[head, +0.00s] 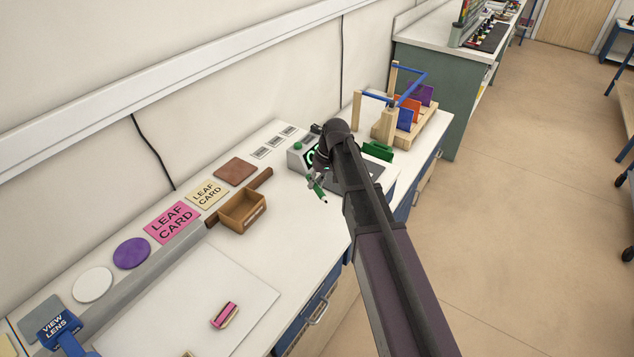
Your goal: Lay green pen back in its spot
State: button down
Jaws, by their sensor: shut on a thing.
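The green pen (319,190) is in my gripper (314,178), tilted with its dark tip pointing down to the right. My gripper is small in the head view and partly hidden by my own arm. The pen appears to be above the white counter (300,243), in front of a grey-green device (299,160) with a green button. I cannot tell how high it is. No spot marked for the pen can be made out.
A wooden box (242,210) stands left of the pen. Leaf cards (172,222), round discs (131,253) and a blue view lens (58,328) lie farther left. A pink block (224,314) lies on a white sheet (190,300). A wooden rack (388,122) stands behind my arm.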

aim_at(313, 206)
jog(key=shift+f, duration=0.15)
jog(key=shift+f+b, duration=3.5)
jog(key=shift+b, duration=0.15)
jog(key=shift+c, duration=2.2)
grip_release()
jog(key=shift+r, duration=0.15)
